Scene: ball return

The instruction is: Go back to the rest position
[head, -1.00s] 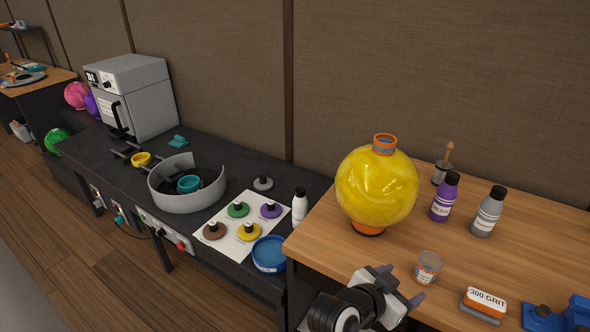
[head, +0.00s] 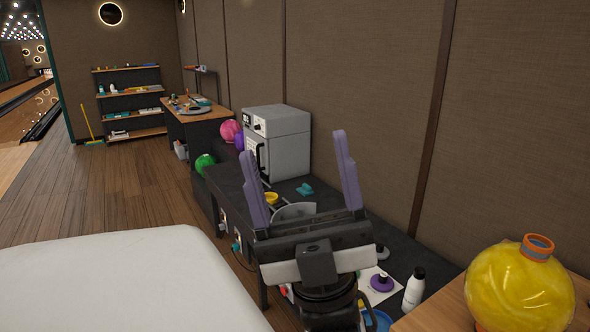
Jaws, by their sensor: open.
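My gripper (head: 300,172) is in the lower middle of the head view, its two purple fingers pointing up and spread wide apart. Nothing is between them. It is in front of the dark workbench (head: 228,182) and hides part of the grey curved ring (head: 294,211) on it. The yellow ball (head: 520,287) with an orange-rimmed opening on top rests at the lower right, apart from my gripper.
A grey oven-like box (head: 283,143) stands on the bench. Pink (head: 230,130) and green (head: 205,165) balls are farther back. Open wooden floor (head: 110,195) stretches left toward shelves (head: 128,103).

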